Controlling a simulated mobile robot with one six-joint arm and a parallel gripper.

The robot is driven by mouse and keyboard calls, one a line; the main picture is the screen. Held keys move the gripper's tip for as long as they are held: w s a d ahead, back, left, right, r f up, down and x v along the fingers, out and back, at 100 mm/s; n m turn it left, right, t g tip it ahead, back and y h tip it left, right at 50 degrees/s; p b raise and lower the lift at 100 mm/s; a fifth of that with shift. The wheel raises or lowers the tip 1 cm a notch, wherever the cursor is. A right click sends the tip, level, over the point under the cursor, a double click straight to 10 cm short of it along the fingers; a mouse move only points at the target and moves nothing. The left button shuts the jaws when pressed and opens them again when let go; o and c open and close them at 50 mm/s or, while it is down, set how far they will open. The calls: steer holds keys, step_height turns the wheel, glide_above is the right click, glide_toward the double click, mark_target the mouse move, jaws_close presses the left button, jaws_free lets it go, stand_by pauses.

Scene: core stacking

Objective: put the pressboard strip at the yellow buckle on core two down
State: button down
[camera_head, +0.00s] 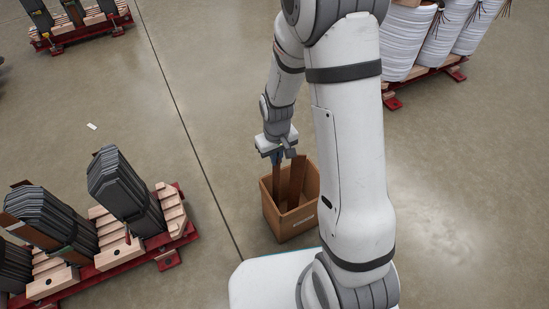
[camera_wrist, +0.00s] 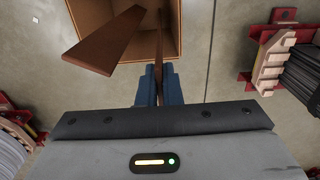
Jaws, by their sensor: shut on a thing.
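My gripper (camera_head: 279,154) is above the open cardboard box. In the wrist view its blue fingers (camera_wrist: 159,88) are shut on a thin brown pressboard strip (camera_wrist: 159,45), seen edge-on, which reaches down into the box. A second brown strip (camera_head: 297,180) leans in the box beside it; it also shows in the wrist view (camera_wrist: 108,40). Dark laminated cores stand in a row at the left: one nearest the box (camera_head: 124,190), one in the middle (camera_head: 50,222), one at the picture's edge (camera_head: 10,268). I cannot make out a yellow buckle on them.
The cardboard box (camera_head: 292,226) stands on the floor beside my base. The cores rest on a red frame (camera_head: 172,238) with pale wooden blocks. White wound coils (camera_head: 410,42) stand at the upper right, more cores (camera_head: 82,18) at the upper left.

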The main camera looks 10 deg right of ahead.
steer(key=shift+f, duration=0.1)
steer(key=c, duration=1.6)
jaws_free()
step_height(320, 180, up, 12)
steer(key=p, duration=0.5)
steer(key=s+d+r+m, duration=0.1)
steer(key=s+d+r, duration=0.1)
steer(key=s+r, duration=0.5)
steer(key=s+d+r+m+t, duration=0.1)
steer(key=s+d+r+m, duration=0.1)
steer(key=s+r, duration=0.4)
steer(key=shift+s+d+r+m, duration=0.35)
steer(key=shift+s+d, duration=0.45)
steer(key=shift+s, duration=0.15)
